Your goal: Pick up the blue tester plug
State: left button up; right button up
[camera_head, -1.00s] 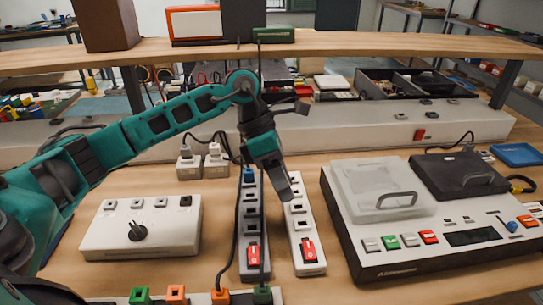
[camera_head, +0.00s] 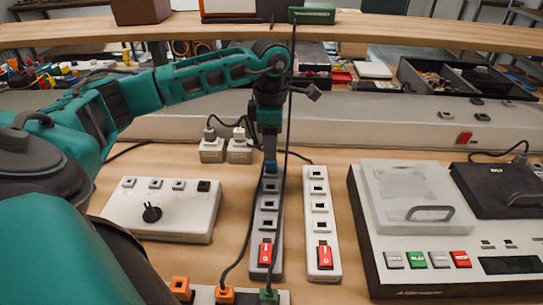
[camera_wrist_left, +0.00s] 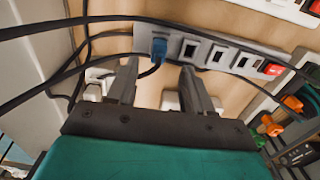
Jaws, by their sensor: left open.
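The blue tester plug (camera_wrist_left: 158,47) sits in the end socket of the grey power strip (camera_wrist_left: 223,55). In the head view the plug (camera_head: 270,168) shows as a small blue piece at the far end of the strip (camera_head: 264,215), just below my left gripper (camera_head: 270,147). In the left wrist view my left gripper (camera_wrist_left: 159,72) is open and empty, with one finger on each side of the plug's line. The plug is just past the fingertips. Whether a finger touches it I cannot tell. My right gripper is not in view.
A white power strip (camera_head: 319,225) lies close to the right. A white switch box (camera_head: 165,205) is left, and a tester console (camera_head: 430,245) right. Two white adapters (camera_head: 239,150) stand behind. Black cables (camera_wrist_left: 60,75) pass near the gripper. Orange and green plugs (camera_head: 225,295) are in front.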

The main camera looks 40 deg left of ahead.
aim_at(271, 167)
pick_arm(q)
notch_tip(271, 167, down, 4)
jog(key=shift+w+f, duration=0.15)
jog(key=shift+f, duration=0.1)
jog(key=shift+c, duration=0.2)
grip_shut()
